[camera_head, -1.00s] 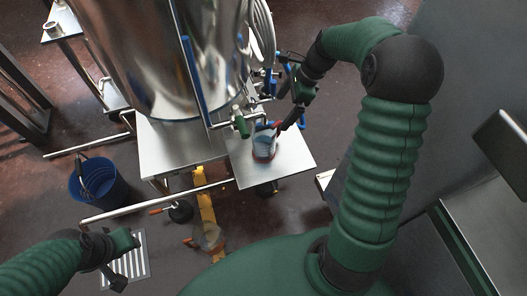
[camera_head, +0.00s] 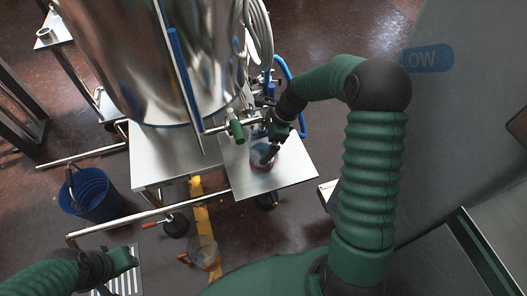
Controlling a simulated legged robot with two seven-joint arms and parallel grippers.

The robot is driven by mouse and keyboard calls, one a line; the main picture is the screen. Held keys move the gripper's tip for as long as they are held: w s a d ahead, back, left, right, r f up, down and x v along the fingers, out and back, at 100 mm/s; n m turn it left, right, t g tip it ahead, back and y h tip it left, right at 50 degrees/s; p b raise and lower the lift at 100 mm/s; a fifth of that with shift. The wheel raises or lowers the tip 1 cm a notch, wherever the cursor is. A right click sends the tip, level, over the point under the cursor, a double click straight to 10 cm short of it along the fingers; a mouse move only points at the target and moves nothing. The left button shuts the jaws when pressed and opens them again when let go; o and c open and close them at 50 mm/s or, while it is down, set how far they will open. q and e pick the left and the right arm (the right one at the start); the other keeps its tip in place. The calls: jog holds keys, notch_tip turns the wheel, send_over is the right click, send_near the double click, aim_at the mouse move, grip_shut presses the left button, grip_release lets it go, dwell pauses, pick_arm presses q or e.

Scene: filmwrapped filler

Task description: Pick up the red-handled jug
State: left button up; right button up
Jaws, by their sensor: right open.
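A clear jug with an orange-red handle (camera_head: 205,254) is on the floor, near the yellow strip.
The steel tank (camera_head: 150,60) with hoses and valves rises close to my right gripper. A green-handled valve (camera_head: 236,131) sits just left of it. A blue bucket (camera_head: 92,195) stands on the floor at left. The shelf's right side is clear.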

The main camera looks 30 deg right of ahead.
jog(key=shift+a+r, duration=0.25)
jog(key=shift+c, duration=1.4)
jog(key=shift+s+d+f, duration=0.1)
jog(key=shift+d, duration=0.05)
jog(key=c, duration=1.5)
jog(key=shift+c, duration=0.7)
